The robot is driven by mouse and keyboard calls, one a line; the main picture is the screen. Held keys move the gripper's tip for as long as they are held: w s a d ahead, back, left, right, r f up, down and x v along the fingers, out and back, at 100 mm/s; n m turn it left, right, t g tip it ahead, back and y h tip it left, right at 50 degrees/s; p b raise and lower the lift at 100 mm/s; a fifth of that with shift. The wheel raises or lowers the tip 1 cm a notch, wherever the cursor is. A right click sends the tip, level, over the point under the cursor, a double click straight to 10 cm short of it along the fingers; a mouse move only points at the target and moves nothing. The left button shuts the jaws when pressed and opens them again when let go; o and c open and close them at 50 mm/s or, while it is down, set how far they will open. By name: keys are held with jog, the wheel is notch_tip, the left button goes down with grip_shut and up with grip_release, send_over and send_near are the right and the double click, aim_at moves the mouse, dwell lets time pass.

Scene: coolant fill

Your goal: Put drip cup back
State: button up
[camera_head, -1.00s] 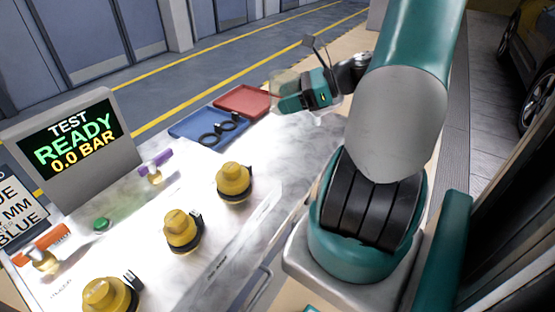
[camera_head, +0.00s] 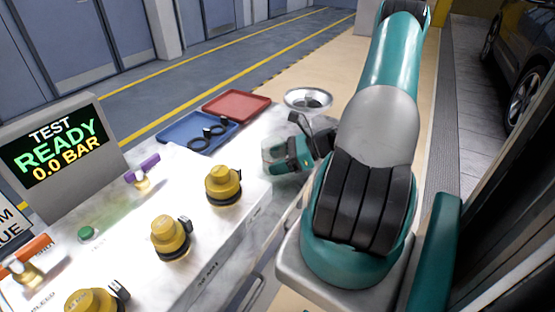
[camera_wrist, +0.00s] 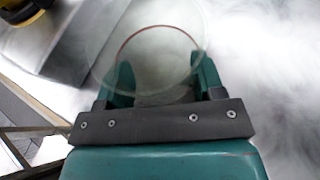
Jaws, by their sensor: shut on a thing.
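The drip cup (camera_head: 271,153) is a clear, see-through cup, held at the end of my gripper (camera_head: 284,157) in the camera_head view. In the wrist view my gripper (camera_wrist: 163,82) has its two teal fingers on either side of the cup (camera_wrist: 145,30), whose round rim and a thin red line show. The cup is over or near the right end of the pale bench top, beyond the nearest yellow cap. I cannot tell whether its base touches the surface.
Yellow caps (camera_head: 223,184) stand along the bench. A blue tray (camera_head: 172,133) with black rings and a red tray (camera_head: 262,101) lie behind. A round metal dish (camera_head: 308,98) stands beyond my gripper. The display (camera_head: 65,160) reads TEST READY 0.0 BAR.

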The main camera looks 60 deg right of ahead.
jog(key=o, duration=1)
jog(key=shift+f, duration=0.1)
